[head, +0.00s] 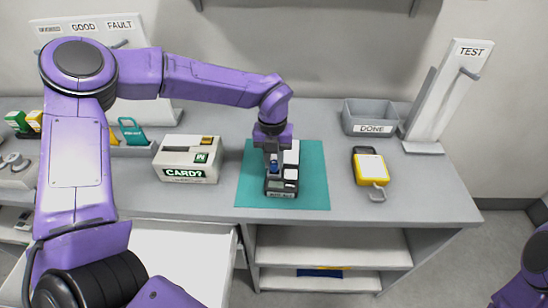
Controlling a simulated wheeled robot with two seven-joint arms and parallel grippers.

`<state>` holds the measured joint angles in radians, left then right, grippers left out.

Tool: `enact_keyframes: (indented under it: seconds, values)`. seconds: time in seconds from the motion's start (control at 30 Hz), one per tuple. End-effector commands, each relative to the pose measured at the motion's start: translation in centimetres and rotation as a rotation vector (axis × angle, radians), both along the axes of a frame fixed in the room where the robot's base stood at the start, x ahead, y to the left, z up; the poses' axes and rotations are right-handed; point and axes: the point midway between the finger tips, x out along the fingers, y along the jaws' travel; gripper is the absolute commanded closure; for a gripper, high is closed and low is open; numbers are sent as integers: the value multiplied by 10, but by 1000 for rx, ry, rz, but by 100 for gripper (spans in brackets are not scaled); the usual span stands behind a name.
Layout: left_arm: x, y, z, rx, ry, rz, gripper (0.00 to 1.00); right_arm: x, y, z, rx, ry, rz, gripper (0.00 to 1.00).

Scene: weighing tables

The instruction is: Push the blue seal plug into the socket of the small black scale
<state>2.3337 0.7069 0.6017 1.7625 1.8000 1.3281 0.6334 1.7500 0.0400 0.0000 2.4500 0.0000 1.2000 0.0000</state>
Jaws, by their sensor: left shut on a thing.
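The small black scale (281,194) stands on the teal mat (313,190) at the middle of the table, with pale panels on its top. My left gripper (273,158) reaches down over the scale's left side from above. It is shut on the blue seal plug (274,168), of which only a small part shows below the fingers. The plug is over or at the scale's top; I cannot tell whether it touches the socket, which is hidden. Only part of my right arm shows at the lower right, and its gripper is out of view.
A white box marked CARD? (184,174) stands left of the mat. A yellow and black device (369,169) lies to the right. A grey DONE bin (369,130) and a white TEST stand (440,105) are at the back right. The table's right front is clear.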

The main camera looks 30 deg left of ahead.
Motion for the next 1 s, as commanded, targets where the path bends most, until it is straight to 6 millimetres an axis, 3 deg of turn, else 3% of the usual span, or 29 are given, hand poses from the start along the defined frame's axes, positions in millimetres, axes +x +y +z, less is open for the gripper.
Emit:
enact_keyframes:
  seconds: [0.6, 0.63, 0.7, 0.73, 1.0]
  values:
    - [0, 0, -12, 0, 1, 0, 100, 0, 0, -8, 0, 0, 0, 57]
    - [0, 0, -12, 0, 1, 0, 71, 0, 0, -8, 0, 0, 0, 57]
    - [0, 0, -12, 0, 0, 0, 49, 0, 0, -8, 0, 0, 0, 57]
    - [0, 0, -12, 0, 0, 0, 45, 0, 0, -8, 0, 0, 0, 57]
    - [0, 0, -11, -1, 0, 0, 45, 0, 0, -9, 0, 0, 0, 57]
